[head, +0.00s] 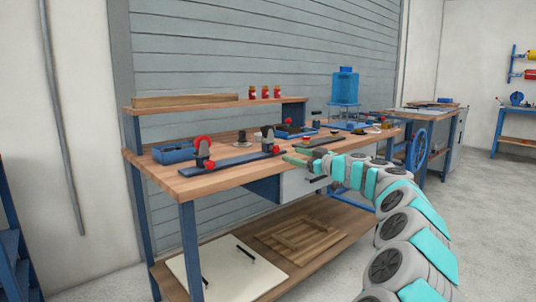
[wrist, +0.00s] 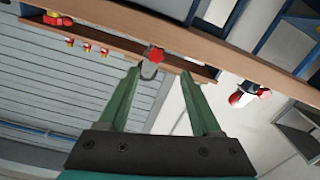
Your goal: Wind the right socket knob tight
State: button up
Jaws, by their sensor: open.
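The right socket (head: 268,143) is a dark grey post at the right end of a blue bar (head: 238,159) on the bench, with red showing near its top and beside it. In the wrist view a red star-shaped knob (wrist: 155,55) on a grey post stands just beyond my fingertips, roughly midway between them, and appears not to be touched. The left socket (head: 202,150), with a larger red knob on top, stands at the bar's other end. My gripper (head: 292,157) has green fingers, spread and empty, just right of the right socket; it also shows in the wrist view (wrist: 160,72).
A blue bin (head: 174,153) sits left of the bar. A dark tray (head: 296,131) and small parts lie behind and to the right. Several red jars stand on the raised shelf (head: 215,104).

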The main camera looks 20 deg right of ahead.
aim_at(277, 149)
jog(key=shift+d+p+x, duration=0.2)
jog(key=shift+p+x, duration=0.2)
jog(key=shift+x, duration=1.5)
jog(key=shift+d+p+x, duration=0.15)
jog(key=shift+p+x, duration=0.25)
jog(key=shift+x, duration=1.5)
jog(key=shift+w, duration=0.15)
grip_shut()
